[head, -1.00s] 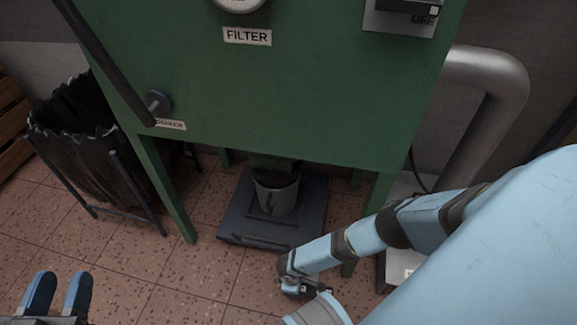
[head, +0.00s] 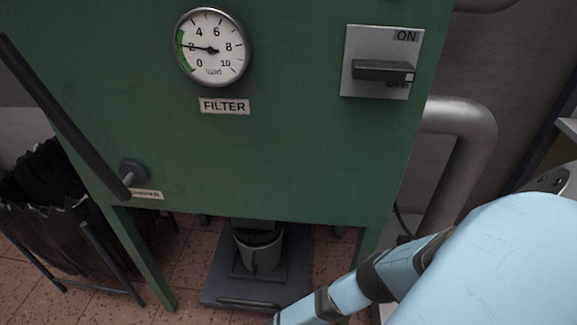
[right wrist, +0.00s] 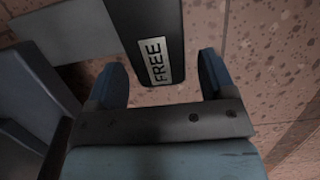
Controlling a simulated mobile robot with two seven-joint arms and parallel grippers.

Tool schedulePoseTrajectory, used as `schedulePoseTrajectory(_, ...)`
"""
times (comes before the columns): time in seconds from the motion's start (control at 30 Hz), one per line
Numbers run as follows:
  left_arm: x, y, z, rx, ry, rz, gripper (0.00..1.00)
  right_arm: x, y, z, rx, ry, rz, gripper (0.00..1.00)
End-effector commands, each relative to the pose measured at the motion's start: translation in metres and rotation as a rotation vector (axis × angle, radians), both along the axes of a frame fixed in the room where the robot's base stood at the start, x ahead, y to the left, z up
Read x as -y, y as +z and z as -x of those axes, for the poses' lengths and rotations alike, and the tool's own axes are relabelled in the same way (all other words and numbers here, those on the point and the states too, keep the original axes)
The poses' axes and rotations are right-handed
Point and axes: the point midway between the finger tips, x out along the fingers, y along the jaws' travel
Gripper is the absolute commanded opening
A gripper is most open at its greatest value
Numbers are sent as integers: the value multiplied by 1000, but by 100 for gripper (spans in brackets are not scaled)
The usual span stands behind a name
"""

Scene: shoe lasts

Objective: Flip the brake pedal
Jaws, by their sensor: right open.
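A dark bar (right wrist: 145,18) with a white label reading FREE comes down from the top of the right wrist view; it appears to be the brake pedal. My right gripper (right wrist: 163,64) is open, with its blue fingers on either side of the labelled end. I see gaps between the bar and both fingers, but cannot tell the height between them. In the head view my right arm reaches down past the bottom edge, so its gripper is hidden there. I cannot make out the pedal in the head view. My left gripper is out of view.
A green cabinet (head: 270,160) on legs carries a gauge (head: 213,47) and an ON/OFF switch (head: 380,72). A grey bucket (head: 260,252) stands on a dark base (head: 222,285) beneath it. A black bag bin (head: 40,215) is left. A thick pipe (head: 465,150) runs along the right.

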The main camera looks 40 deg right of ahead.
Motion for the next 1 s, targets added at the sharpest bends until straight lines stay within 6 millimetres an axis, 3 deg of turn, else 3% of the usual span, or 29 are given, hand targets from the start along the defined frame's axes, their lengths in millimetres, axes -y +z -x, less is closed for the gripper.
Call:
schedulePoseTrajectory(0.23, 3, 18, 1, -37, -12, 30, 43, -4, 30, -4, 0, 0, -1, 77)
schedulePoseTrajectory(0.3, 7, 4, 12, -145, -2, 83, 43, -6, 45, -7, 1, 0, -2, 77)
schedulePoseTrajectory(0.37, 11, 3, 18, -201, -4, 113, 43, -8, 60, -10, 0, -1, -1, 77)
schedulePoseTrajectory(0.63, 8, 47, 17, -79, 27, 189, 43, -17, 114, -20, 0, -1, -1, 77)
schedulePoseTrajectory(0.8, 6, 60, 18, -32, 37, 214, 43, -21, 130, -24, 1, 1, -1, 77)
schedulePoseTrajectory(1.0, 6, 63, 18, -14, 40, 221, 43, -22, 134, -25, 0, 0, 0, 77)
